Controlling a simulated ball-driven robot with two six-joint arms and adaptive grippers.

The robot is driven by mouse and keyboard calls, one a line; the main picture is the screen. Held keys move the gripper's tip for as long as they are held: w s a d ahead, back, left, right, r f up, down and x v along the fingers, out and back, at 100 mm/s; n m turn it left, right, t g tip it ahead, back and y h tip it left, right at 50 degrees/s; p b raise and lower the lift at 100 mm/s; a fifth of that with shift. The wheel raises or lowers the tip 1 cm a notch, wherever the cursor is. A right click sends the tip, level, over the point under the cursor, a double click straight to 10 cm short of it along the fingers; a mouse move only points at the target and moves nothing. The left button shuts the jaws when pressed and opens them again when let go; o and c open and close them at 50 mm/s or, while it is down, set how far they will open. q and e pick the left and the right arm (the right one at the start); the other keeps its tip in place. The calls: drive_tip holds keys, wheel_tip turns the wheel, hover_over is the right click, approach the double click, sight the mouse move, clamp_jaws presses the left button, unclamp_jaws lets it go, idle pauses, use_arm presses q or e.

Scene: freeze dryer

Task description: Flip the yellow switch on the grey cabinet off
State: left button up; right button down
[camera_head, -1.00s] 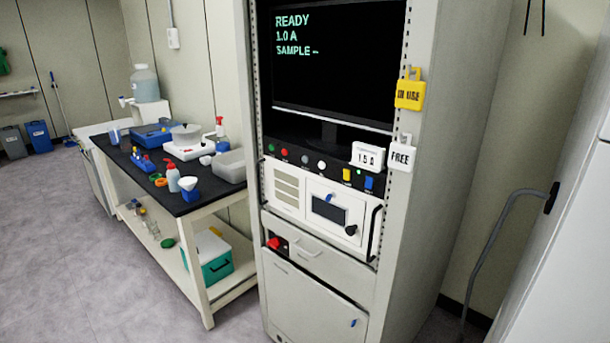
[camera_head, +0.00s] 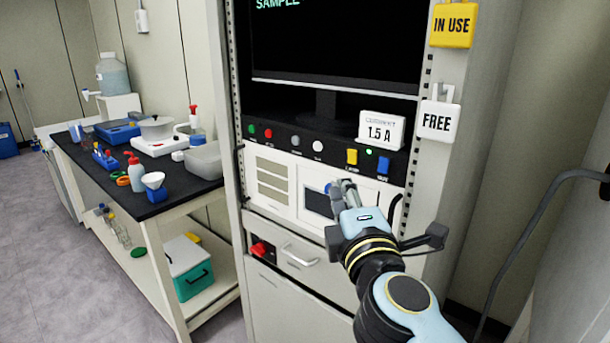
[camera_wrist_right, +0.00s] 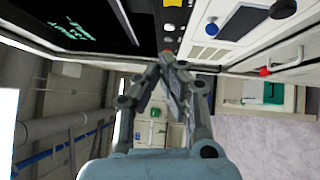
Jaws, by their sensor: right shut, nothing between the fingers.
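The yellow switch (camera_head: 352,157) is on the black control strip of the grey cabinet (camera_head: 270,300), left of a blue switch (camera_head: 384,166). A small green light (camera_head: 369,152) is lit between them. My right gripper (camera_head: 343,189) is shut and empty, in front of the white panel just below the yellow switch in the picture. A gap shows between its tips and the switch; I cannot tell the depth. In the right wrist view the shut fingers (camera_wrist_right: 167,60) point toward the cabinet, and a yellow part (camera_wrist_right: 173,3), likely the switch, shows at the top edge. My left gripper is not in view.
A white 1.5 A display (camera_head: 381,132) stands above the switches. A yellow IN USE tag (camera_head: 452,27) and a white FREE tag (camera_head: 437,121) hang on the cabinet's right post. A drawer handle (camera_head: 299,256) is below. A black-topped bench (camera_head: 181,196) stands left.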

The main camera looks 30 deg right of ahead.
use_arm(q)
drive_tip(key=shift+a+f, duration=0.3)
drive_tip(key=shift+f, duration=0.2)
use_arm(e)
drive_tip(key=shift+s+a+f, duration=0.1)
drive_tip(key=shift+s+f, duration=0.05)
drive_tip(key=shift+f, duration=0.35)
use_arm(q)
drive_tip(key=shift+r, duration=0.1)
